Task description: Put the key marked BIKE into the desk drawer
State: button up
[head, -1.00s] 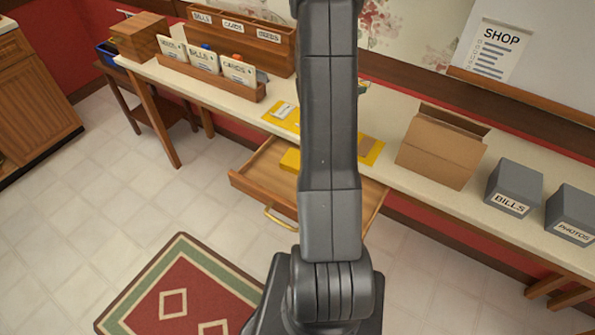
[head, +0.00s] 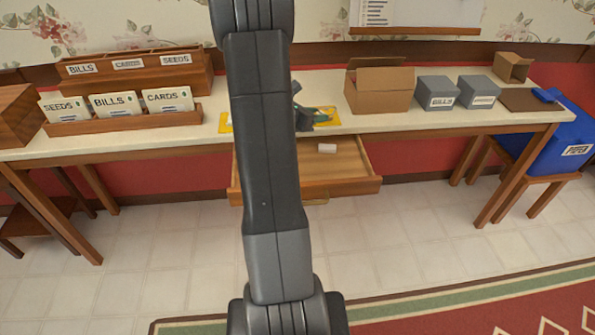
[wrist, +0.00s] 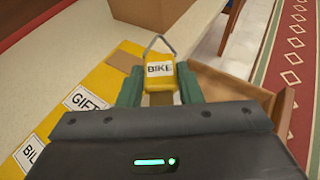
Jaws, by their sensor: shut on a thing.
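My gripper (wrist: 160,88) is shut on the key marked BIKE (wrist: 160,70). The key has a yellow head with a white BIKE label and a metal loop at its top, held between the green fingers. In the head view my gripper (head: 306,116) is over the desk's front edge, just above the drawer; the key cannot be made out there. The desk drawer (head: 345,187) is pulled open below the desktop, partly hidden by my arm. In the wrist view the drawer (wrist: 285,112) lies to the right of the key.
A yellow mat (wrist: 50,117) with GIFT and BILLS-like labels lies on the desk. A small pale block (head: 327,148) lies in the drawer. A cardboard box (head: 380,92) and grey boxes (head: 437,90) stand right. Wooden card holders (head: 125,127) stand left.

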aim_at(336, 164)
jog(key=s+d+f+m+g+h+b, duration=0.2)
jog(key=s+d+f+b, duration=0.25)
jog(key=d, duration=0.25)
jog(key=shift+m+g+y, duration=0.3)
jog(key=shift+g, duration=0.1)
jog(key=f, duration=0.8)
jog(key=shift+s+a+f, duration=0.15)
jog(key=shift+s+f, duration=0.2)
jog(key=shift+f, duration=0.05)
jog(key=shift+f+b, duration=0.2)
jog(key=shift+b, duration=0.35)
jog(key=o, duration=0.7)
jog(key=shift+r, duration=0.15)
jog(key=shift+r+p, duration=0.2)
jog(key=shift+p, duration=0.25)
jog(key=v, duration=1.2)
jog(key=shift+f, duration=0.2)
